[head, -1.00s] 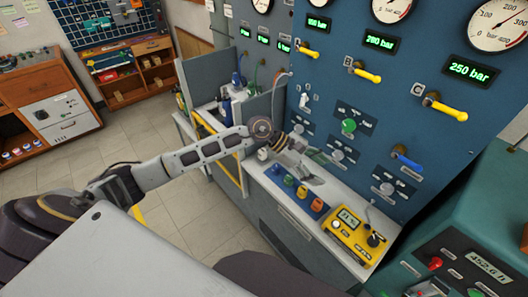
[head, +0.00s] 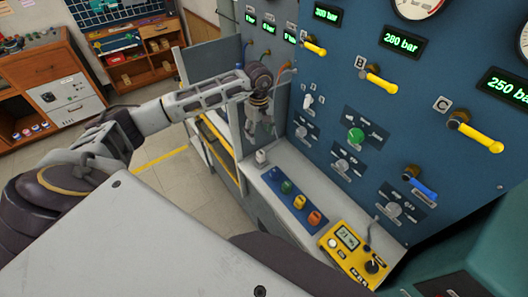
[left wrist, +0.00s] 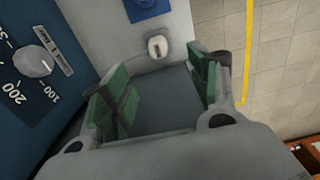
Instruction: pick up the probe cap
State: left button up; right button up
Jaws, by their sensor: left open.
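A small white cap-like piece (head: 261,157), which looks like the probe cap, stands on the light bench ledge (head: 262,184) near its far left end. It also shows in the left wrist view (left wrist: 158,47), upper middle, just beyond the fingers. My left gripper (head: 259,130) hangs above and close to the cap, apart from it, with its fingers pointing down. In the left wrist view the green-padded fingers (left wrist: 161,86) are spread wide with nothing between them. My right gripper is not in view.
A blue strip (head: 294,200) with coloured knobs lies right of the cap on the ledge. A yellow meter (head: 347,250) stands farther right. The blue panel (head: 330,110) with yellow levers rises behind the ledge. The floor (head: 180,185) left of the bench is clear.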

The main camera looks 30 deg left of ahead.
pick_arm(q)
jog(key=p, duration=0.1)
send_over(261, 153)
jog(key=f, duration=0.7)
jog(key=shift+s+a+f, duration=0.1)
jog(key=shift+s+f, duration=0.05)
jog(key=shift+s, duration=0.15)
jog(key=shift+f, duration=0.6)
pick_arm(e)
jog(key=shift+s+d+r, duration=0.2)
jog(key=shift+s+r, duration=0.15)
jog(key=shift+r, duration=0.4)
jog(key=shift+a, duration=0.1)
pick_arm(q)
jog(key=shift+w+d+f+p, duration=0.15)
jog(key=shift+f+p, duration=0.35)
jog(key=shift+f, duration=0.25)
jog(key=shift+w+d+f+p, duration=0.15)
jog(key=shift+f+p, duration=0.3)
jog(key=shift+f, duration=0.3)
jog(key=shift+a+f, duration=0.15)
jog(key=shift+f, duration=0.95)
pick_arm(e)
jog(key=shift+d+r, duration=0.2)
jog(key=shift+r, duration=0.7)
